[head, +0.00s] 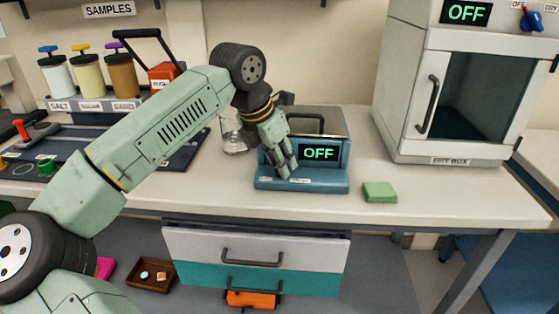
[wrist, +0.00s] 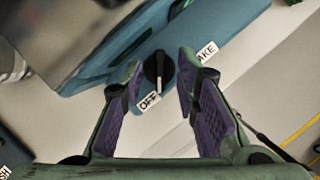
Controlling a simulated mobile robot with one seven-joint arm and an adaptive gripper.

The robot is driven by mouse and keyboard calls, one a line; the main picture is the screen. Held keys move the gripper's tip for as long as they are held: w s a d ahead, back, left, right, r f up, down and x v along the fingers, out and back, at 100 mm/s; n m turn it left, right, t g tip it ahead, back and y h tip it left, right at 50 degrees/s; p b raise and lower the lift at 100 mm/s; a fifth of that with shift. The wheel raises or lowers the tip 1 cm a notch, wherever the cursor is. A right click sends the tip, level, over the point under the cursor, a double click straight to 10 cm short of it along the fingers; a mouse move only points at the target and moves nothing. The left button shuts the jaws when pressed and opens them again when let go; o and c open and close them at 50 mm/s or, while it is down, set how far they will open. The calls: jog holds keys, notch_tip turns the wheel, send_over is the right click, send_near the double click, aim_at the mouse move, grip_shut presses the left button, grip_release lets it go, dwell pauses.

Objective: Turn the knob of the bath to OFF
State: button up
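The bath (head: 330,180) is a blue unit with a grey top and black handle on the bench in the head view. Its display (head: 318,153) reads OFF in green. In the wrist view its black knob (wrist: 157,68) sits on the blue front, with a white pointer mark aimed down near the OFF label (wrist: 148,102). Another label, ending in "AKE" (wrist: 207,52), is to the right. My gripper (head: 284,168) is at the bath's front left. In the wrist view my gripper (wrist: 160,62) is open, its fingers either side of the knob with visible gaps. The knob is hidden in the head view.
A green block (head: 379,192) lies right of the bath. A glass beaker (head: 233,135) stands close on its left. A dry box (head: 450,100) stands at the right, its display reading OFF. Drawers (head: 255,262) are below the bench. Bare bench lies before the dry box.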

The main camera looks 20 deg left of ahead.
jog(key=v, duration=1.1)
jog(key=shift+r, duration=0.3)
jog(key=shift+s, duration=0.15)
